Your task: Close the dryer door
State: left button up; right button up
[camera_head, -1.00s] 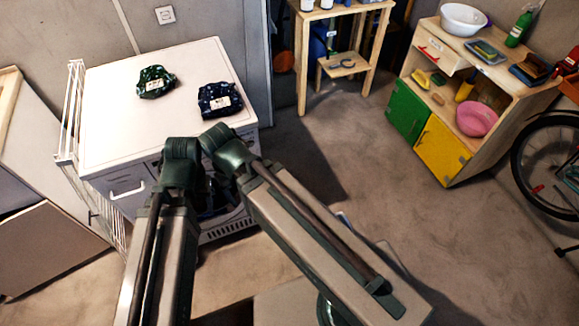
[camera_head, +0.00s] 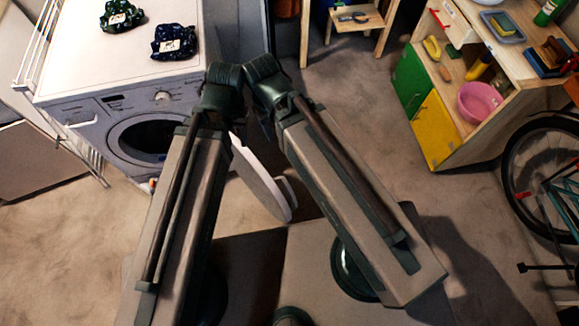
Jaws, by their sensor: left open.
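The white dryer (camera_head: 105,68) stands at the upper left. Its round, dark opening (camera_head: 145,138) is uncovered in the front face. The dryer door (camera_head: 262,188) stands swung open to the right of the opening, partly hidden behind my arms. My left arm (camera_head: 182,200) crosses in front of the dryer's right side, and my right arm (camera_head: 350,190) passes right of the door. My left gripper is open but largely hidden behind my arm links. My right gripper cannot be made out. Whether either gripper touches the door cannot be seen.
Green packet (camera_head: 120,15) and dark blue packet (camera_head: 173,42) lie on the dryer top. A white rack (camera_head: 45,45) stands at its left. A wooden cabinet (camera_head: 487,105) and a bicycle (camera_head: 545,175) are at the right. Floor (camera_head: 345,110) between dryer and cabinet is clear.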

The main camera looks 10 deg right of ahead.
aim_at(248, 166)
jog(key=l, duration=1.2)
jog(key=k+l, duration=0.15)
jog(key=l, duration=1.05)
jog(key=l+u, duration=0.15)
jog(key=u, duration=0.15)
jog(key=l+u, duration=0.1)
jog(key=u, duration=1.1)
